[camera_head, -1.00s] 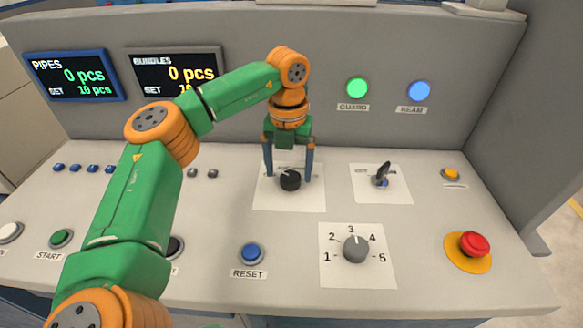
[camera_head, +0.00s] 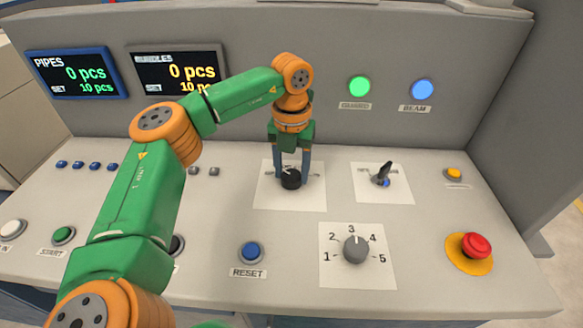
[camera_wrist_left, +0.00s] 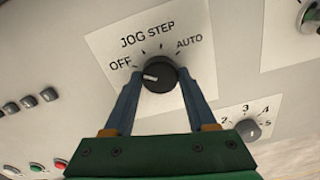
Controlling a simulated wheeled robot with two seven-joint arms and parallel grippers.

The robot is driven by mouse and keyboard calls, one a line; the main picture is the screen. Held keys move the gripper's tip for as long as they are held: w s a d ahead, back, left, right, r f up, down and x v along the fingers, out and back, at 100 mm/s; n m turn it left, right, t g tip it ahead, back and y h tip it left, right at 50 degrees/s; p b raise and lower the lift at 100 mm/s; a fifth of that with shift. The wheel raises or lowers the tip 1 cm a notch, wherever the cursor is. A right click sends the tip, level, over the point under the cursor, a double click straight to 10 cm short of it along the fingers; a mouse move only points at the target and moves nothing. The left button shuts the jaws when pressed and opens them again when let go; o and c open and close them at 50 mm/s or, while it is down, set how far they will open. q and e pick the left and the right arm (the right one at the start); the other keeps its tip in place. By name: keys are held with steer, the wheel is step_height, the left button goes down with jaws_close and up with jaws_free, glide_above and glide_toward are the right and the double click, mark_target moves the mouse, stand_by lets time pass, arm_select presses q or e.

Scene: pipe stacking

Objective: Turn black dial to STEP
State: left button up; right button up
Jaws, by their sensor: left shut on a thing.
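The black dial (camera_head: 291,182) sits on a white plate (camera_head: 268,197) in the middle of the console. In the left wrist view the dial (camera_wrist_left: 160,82) has OFF, JOG, STEP and AUTO printed around it. Its white mark lies on the left side, toward OFF and away from STEP (camera_wrist_left: 161,27). My left gripper (camera_head: 291,180) reaches down over the dial, and its two blue fingers are shut on the dial's left and right sides. My right gripper is not in view.
A key switch (camera_head: 381,178) stands right of the dial plate. A grey numbered dial (camera_head: 356,249), a blue RESET button (camera_head: 251,252) and a red emergency button (camera_head: 476,245) are nearer the front. Two screens (camera_head: 75,74) and lit green and blue lamps are on the back panel.

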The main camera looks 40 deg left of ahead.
arm_select(q)
steer(key=m+p, duration=0.1)
steer(key=m, duration=0.2)
steer(key=shift+r, duration=0.15)
steer(key=m+p, duration=0.2)
steer(key=m, duration=0.2)
steer(key=shift+m, duration=0.4)
steer(key=m+p, duration=0.1)
steer(key=m, duration=0.2)
steer(key=shift+d+m, duration=0.1)
steer(key=shift+m, duration=2)
steer(key=shift+f, duration=0.2)
steer(key=o, duration=1.4)
